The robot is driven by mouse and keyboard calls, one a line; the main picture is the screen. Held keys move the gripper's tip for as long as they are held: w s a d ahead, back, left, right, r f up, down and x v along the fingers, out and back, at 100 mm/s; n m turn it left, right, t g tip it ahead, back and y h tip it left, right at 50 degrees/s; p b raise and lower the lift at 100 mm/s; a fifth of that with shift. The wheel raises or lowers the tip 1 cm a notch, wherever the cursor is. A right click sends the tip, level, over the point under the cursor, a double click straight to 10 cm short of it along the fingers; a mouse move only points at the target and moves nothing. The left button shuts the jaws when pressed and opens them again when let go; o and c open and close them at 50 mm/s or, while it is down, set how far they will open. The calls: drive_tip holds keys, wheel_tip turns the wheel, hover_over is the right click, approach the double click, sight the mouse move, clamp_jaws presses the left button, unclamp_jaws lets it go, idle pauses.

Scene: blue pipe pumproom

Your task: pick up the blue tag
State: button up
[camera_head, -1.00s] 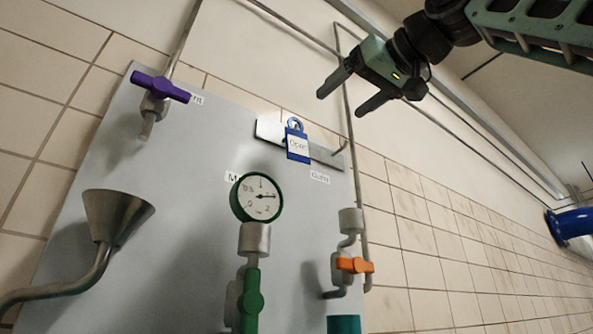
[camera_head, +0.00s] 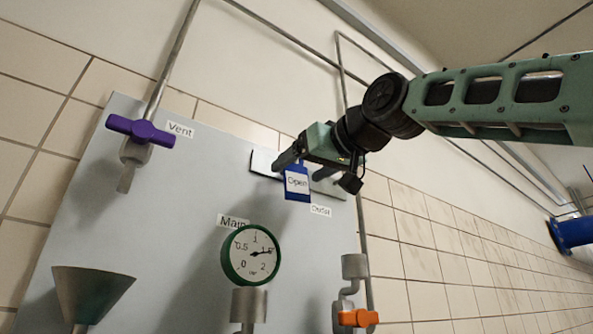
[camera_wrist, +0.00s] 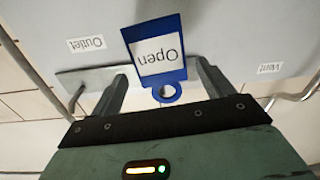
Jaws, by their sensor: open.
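The blue tag (camera_head: 297,184) has a white "Open" label and hangs in front of the metal strip (camera_head: 262,163) on the grey panel. In the wrist view the tag (camera_wrist: 156,50) appears upside down, its ring toward my gripper. My gripper (camera_head: 304,172) is open, at the tag's upper end in the head view. In the wrist view its two fingers (camera_wrist: 160,80) stand on either side of the tag's ring end, with gaps on both sides. The tag's ring is hidden behind my gripper in the head view.
The grey panel (camera_head: 180,220) carries a purple vent valve (camera_head: 140,131), a round green gauge (camera_head: 251,255), an orange valve (camera_head: 358,318) and a metal funnel (camera_head: 90,293). A thin pipe (camera_head: 362,225) runs near my gripper. The tag's lower side is clear.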

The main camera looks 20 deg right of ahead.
sight(297, 168)
drive_tip(key=shift+w+a+r+p, duration=0.2)
drive_tip(key=shift+w+p, duration=0.25)
drive_tip(key=shift+p, duration=0.1)
drive_tip(key=shift+w+a+r+p, duration=0.15)
drive_tip(key=shift+w+p, duration=0.3)
drive_tip(key=shift+p, duration=0.05)
drive_tip(key=shift+p+x, duration=0.6)
drive_tip(key=shift+x, duration=0.2)
drive_tip(key=shift+w+f, duration=0.1)
drive_tip(key=shift+f, duration=0.2)
drive_tip(key=c, duration=1.1)
drive_tip(key=shift+c, duration=0.2)
drive_tip(key=shift+r, duration=0.25)
